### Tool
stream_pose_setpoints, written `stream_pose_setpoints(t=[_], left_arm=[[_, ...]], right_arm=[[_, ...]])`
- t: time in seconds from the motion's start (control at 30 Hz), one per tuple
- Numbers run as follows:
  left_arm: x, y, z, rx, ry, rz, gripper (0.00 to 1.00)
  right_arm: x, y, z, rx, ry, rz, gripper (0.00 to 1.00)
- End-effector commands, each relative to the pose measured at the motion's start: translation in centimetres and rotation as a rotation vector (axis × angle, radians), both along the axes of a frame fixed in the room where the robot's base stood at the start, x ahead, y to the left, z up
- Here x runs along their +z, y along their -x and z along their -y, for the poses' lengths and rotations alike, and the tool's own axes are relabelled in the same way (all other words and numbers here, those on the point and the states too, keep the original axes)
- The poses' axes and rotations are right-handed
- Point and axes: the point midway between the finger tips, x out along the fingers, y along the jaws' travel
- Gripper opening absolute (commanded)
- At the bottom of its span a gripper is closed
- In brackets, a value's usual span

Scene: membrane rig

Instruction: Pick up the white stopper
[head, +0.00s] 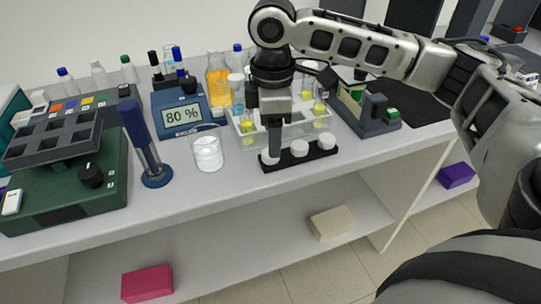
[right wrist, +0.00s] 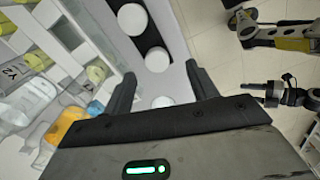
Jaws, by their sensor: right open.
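Three white round stoppers sit in a row on a black holder at the front of the bench. In the head view they are the left one (head: 268,157), the middle one (head: 299,148) and the right one (head: 326,140). My right gripper (head: 274,160) points down at the left end of the holder and partly covers the left stopper. In the right wrist view my right gripper (right wrist: 161,84) is open, with the nearest stopper (right wrist: 162,102) showing between its fingers. The other two stoppers (right wrist: 157,59) (right wrist: 132,19) lie farther up the row.
A clear rack (head: 243,135) with yellow-filled vials stands just behind the holder. A glass beaker (head: 208,154) and a blue stand (head: 156,178) are to the left. A display reading 80 % (head: 182,115) stands behind the beaker. The bench's front strip is clear.

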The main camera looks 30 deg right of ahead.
Motion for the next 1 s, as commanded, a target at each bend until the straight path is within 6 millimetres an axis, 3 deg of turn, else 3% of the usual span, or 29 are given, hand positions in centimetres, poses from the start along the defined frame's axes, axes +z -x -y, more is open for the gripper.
stream_pose_setpoints(t=[0.23,0.57,0.73,1.0], left_arm=[[0.1,-0.3,0.0,-0.003,-0.002,0.010,0.56],[0.2,-0.4,-0.1,-0.006,-0.004,0.012,0.56],[0.2,-0.4,0.0,-0.005,-0.003,0.010,0.56],[0.1,-0.4,0.0,-0.005,-0.003,0.010,0.56]], right_arm=[[-3.8,-0.4,0.1,-0.001,0.002,-0.003,0.58],[-4.5,-0.5,0.1,0.000,0.001,0.000,0.58],[-4.5,-0.5,0.1,0.000,0.001,0.000,0.15],[-4.5,-0.5,0.1,0.000,0.001,0.000,0.15]])
